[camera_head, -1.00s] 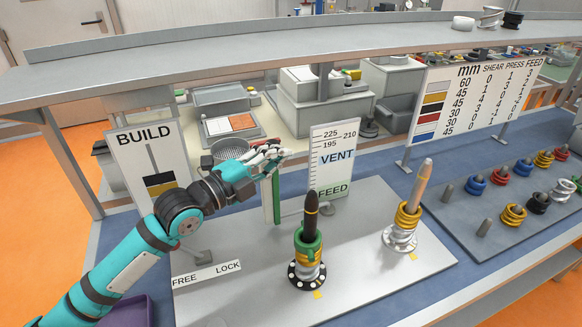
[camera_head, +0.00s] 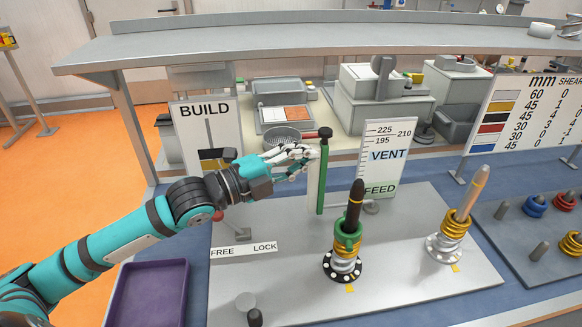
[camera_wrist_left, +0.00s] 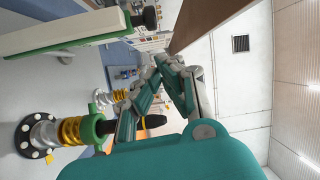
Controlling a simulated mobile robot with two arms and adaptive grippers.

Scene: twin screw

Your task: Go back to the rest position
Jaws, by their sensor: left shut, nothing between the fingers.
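My left gripper (camera_head: 312,160) is shut and empty in the head view, its fingertips close to the green upright post (camera_head: 323,180) with a dark knob on top; I cannot tell if they touch. In the left wrist view my left gripper (camera_wrist_left: 172,62) is seen from behind, its fingers together. The black-tipped screw stack (camera_head: 350,225) stands upright to the right of the gripper, with a green collar over gold rings on a dotted round base. It also shows in the left wrist view (camera_wrist_left: 68,131). My right gripper is not in view.
A second stack with gold rings (camera_head: 453,222) stands right on the grey plate (camera_head: 290,290). A purple tray (camera_head: 150,293) lies front left. BUILD (camera_head: 206,135) and VENT/FEED (camera_head: 389,160) signs stand behind. A long shelf (camera_head: 330,45) spans above the bench.

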